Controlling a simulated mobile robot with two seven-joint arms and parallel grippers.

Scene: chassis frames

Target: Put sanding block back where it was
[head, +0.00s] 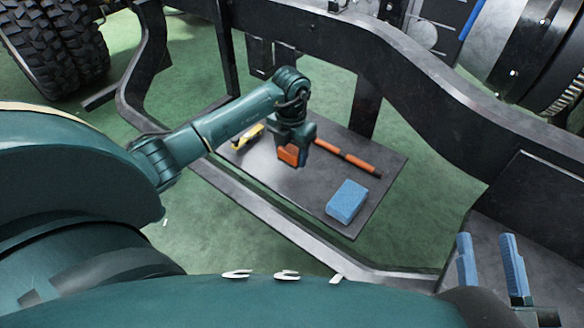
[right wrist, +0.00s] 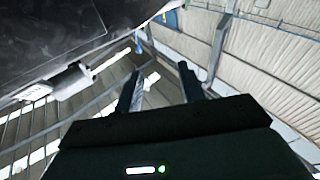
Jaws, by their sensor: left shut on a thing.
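My left gripper (head: 295,148) is shut on an orange block (head: 288,156), which shows between its fingers above the dark plate (head: 310,188). I take this to be the sanding block, though the fingers hide part of it. From this angle I cannot tell whether it touches the plate. My right gripper (head: 490,262) is at the lower right, open and empty, with its two blue fingers apart. Its fingers also show apart in the right wrist view (right wrist: 160,90).
On the plate lie a blue block (head: 347,202) at the front right, an orange bar with dark bands (head: 345,160) behind, and a yellow and black tool (head: 247,137) at the left. Dark chassis rails (head: 400,60) surround the plate. A tyre (head: 55,45) stands at the far left.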

